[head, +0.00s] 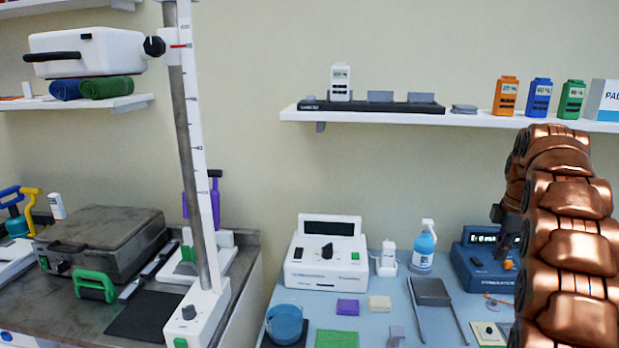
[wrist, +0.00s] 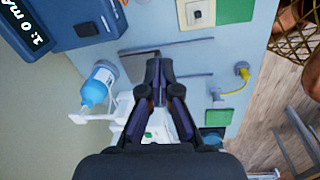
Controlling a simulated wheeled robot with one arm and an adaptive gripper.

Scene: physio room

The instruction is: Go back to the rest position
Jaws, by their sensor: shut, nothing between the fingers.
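My gripper (wrist: 152,88) shows in the wrist view with its dark fingers together and nothing between them. It hangs above the light blue table (wrist: 215,75), apart from the things there. In the head view my copper arm stands at the right, and the dark gripper (head: 508,235) shows partly at its left edge, in front of the dark blue device (head: 478,262). The rest of the gripper is hidden by the arm in that view.
A blue spray bottle (head: 423,248) and a white device (head: 325,255) stand on the table near the wall. A shelf (head: 300,114) with several small coloured units runs above. A tall white post (head: 205,200) stands at the left. Free air lies between post and arm.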

